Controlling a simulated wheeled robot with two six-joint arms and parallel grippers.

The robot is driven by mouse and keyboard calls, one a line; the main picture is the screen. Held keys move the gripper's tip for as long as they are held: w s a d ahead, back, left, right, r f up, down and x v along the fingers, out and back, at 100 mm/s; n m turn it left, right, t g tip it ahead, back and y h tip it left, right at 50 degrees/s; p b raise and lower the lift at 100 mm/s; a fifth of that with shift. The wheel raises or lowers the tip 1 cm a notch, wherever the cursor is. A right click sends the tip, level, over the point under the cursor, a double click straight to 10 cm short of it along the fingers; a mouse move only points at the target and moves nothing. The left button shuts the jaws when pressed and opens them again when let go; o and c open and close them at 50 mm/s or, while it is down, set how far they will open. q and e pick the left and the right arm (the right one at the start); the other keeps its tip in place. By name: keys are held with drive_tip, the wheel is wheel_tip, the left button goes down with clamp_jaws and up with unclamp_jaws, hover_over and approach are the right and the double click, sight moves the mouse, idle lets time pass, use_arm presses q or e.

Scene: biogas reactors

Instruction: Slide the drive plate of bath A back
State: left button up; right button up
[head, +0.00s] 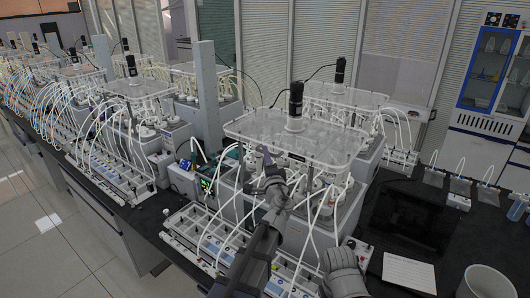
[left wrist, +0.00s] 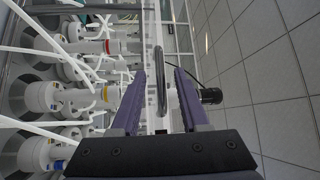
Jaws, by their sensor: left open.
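The nearest bath carries a clear drive plate (head: 262,128) with a black motor (head: 295,100) standing on it. I cannot read the label on its front edge, so I cannot tell for sure that this is bath A. My left gripper (head: 270,172) is at the front edge of this plate. In the left wrist view the left gripper (left wrist: 160,75) is open, its two purple fingers on either side of a grey loop handle (left wrist: 161,85). The handle lies between the fingers, and I see a gap on both sides. A black motor (left wrist: 210,96) shows to the right. My right gripper is not seen.
Bottles with white tubes (left wrist: 42,97) crowd below the plate. A second clear plate (head: 345,97) stands behind, and a grey column (head: 207,95) stands to the left. A row of white tube holders (head: 195,225) lies in front. A white cup (head: 485,281) stands at the right.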

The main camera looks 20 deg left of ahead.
use_arm(q)
drive_tip(key=x, duration=0.3)
drive_tip(key=shift+s, duration=0.1)
drive_tip(key=shift+c, duration=0.4)
clamp_jaws()
idle(0.9)
